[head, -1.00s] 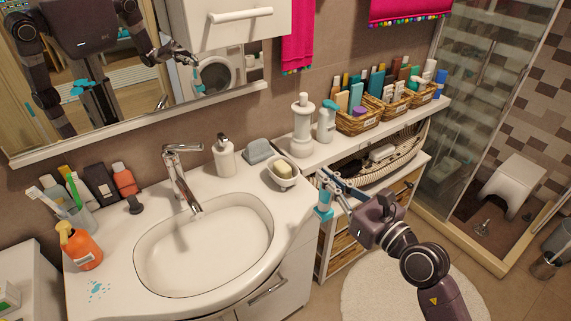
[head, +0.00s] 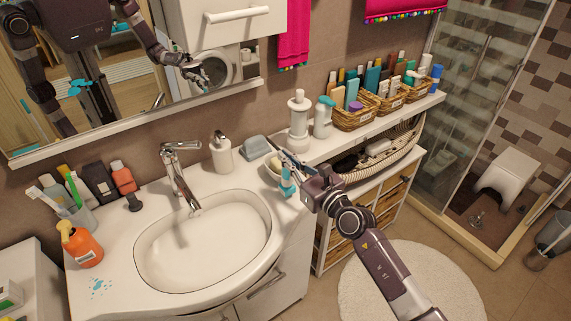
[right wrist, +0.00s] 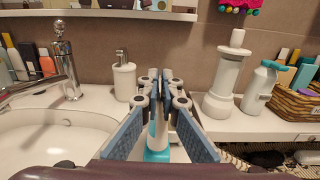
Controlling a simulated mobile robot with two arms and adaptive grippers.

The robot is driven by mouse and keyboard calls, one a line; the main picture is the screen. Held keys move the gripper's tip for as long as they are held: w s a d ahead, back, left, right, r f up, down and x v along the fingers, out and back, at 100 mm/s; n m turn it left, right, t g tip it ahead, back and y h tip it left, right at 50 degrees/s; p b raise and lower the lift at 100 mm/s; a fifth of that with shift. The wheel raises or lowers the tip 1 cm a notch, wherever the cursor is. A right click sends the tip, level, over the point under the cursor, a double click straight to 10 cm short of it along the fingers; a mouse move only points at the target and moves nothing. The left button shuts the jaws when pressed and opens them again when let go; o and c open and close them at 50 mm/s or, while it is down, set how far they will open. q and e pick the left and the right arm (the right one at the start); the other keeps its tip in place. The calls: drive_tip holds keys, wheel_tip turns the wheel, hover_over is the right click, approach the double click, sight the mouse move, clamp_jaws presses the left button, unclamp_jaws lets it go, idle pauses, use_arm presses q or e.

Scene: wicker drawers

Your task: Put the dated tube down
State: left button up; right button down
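My right gripper (head: 284,160) is shut on a white and teal tube (head: 288,184). The tube hangs upright below the fingers, teal end down, at the right end of the washbasin counter (head: 232,182), just in front of the soap dish (head: 271,168). I cannot tell whether it touches the counter. In the right wrist view the tube (right wrist: 157,136) shows between the two fingers, partly hidden by them. No date on it can be read. My left gripper is not in view.
A soap dispenser (head: 222,155) and a grey block (head: 254,148) stand at the counter's back. A white pump bottle (head: 299,125) and wicker baskets (head: 358,119) of bottles stand on the shelf to the right. An orange bottle (head: 80,246) stands left of the basin (head: 200,240).

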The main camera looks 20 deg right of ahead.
drive_tip(key=shift+w+f, duration=0.1)
drive_tip(key=shift+f, duration=0.8)
drive_tip(key=shift+w+a+f, duration=0.1)
drive_tip(key=shift+w+f, duration=0.05)
drive_tip(key=shift+w, duration=0.25)
drive_tip(key=shift+s, duration=0.1)
drive_tip(key=c, duration=2.6)
unclamp_jaws()
drive_tip(key=shift+f, duration=0.15)
drive_tip(key=shift+c, duration=0.2)
drive_tip(key=o, duration=0.5)
